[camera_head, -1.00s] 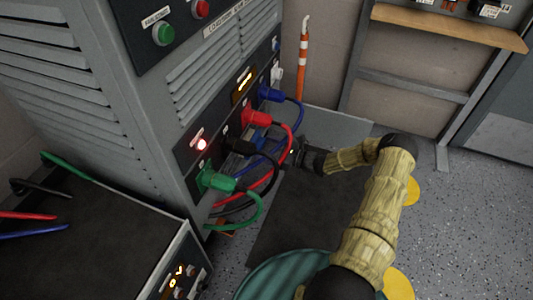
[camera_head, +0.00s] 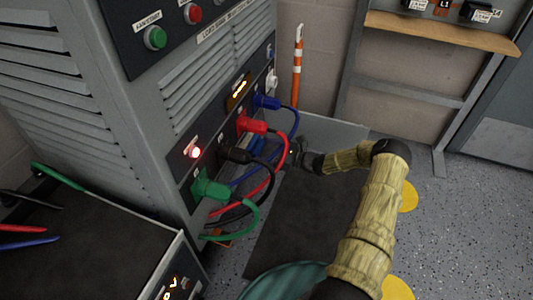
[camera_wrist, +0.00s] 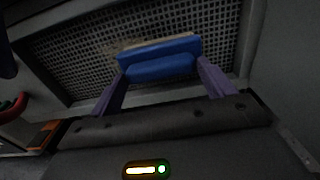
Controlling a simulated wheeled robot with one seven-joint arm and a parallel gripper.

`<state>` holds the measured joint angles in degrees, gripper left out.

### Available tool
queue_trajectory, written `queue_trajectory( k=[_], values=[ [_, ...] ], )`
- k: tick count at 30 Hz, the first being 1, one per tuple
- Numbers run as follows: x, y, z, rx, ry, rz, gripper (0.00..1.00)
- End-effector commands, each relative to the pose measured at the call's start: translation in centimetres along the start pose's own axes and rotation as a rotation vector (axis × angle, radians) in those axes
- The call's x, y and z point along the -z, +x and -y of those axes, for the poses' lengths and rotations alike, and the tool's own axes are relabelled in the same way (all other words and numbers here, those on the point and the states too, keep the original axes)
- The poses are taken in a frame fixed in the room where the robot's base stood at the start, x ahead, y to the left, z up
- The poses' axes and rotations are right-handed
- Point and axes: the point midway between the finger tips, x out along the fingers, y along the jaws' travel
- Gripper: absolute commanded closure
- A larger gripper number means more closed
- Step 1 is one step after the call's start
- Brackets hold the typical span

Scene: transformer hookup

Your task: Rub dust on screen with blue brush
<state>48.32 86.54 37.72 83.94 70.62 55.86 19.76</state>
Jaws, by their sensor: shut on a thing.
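The blue brush (camera_wrist: 158,65) is held between the two purple fingers of my gripper (camera_wrist: 160,76) in the wrist view, its pale bristle edge turned to the screen. The screen (camera_wrist: 85,62) is a dark perforated grille in a grey frame. A brownish dust patch (camera_wrist: 118,46) shows on it, partly hidden behind the brush. I cannot tell whether the bristles touch the grille. In the head view my gripper is low beside the cabinet, mostly hidden by cables, and the screen is out of sight.
Blue (camera_head: 267,101), red (camera_head: 252,125), black (camera_head: 235,153) and green (camera_head: 210,187) plugs stick out of the cabinet, their cables looping close to my wrist. A dark mat (camera_head: 300,220) lies on the floor. An orange and white pole (camera_head: 297,70) stands behind. Open floor is to the right.

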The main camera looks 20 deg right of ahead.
Motion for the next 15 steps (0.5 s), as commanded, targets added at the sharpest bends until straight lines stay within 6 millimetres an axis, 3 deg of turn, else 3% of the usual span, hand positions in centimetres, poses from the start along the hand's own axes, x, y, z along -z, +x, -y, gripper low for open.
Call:
queue_trajectory(
  k=[6, 15],
  values=[
    [0.0, 0.0, 0.2, 0.001, -0.001, 0.000, 0.37],
    [0.2, 0.2, 2.4, 0.002, -0.004, 0.000, 0.37]
  ],
)
